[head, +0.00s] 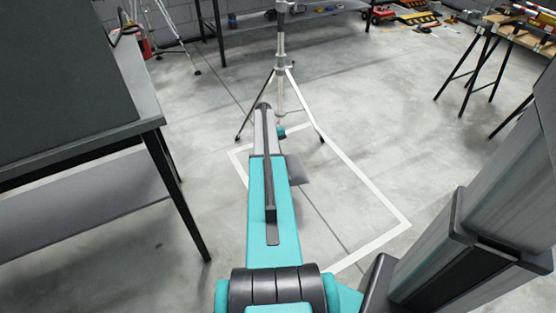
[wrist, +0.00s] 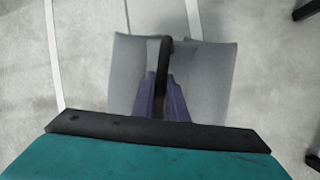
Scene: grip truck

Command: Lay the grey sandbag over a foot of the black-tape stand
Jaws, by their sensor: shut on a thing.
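The grey sandbag (wrist: 205,75) hangs in my gripper (wrist: 163,88), its two halves on either side of a dark handle strap. My gripper is shut on that strap. In the head view, a corner of the sandbag (head: 298,170) shows right of my arm, which hides the rest and my gripper. A stand (head: 280,92) with a silver column and spread legs is just beyond the arm's end; I cannot make out black tape on it. A pale grey strip (wrist: 193,18) reaches the bag's far edge in the wrist view; I cannot tell whether they touch.
A white outline (head: 365,190) marks the floor around the stand's near side. A dark-topped table (head: 60,75) stands at left. A trestle table (head: 520,35) is at the right back. Another stand (head: 165,30) and a shelf (head: 250,22) are at the back. Floor right of the stand is clear.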

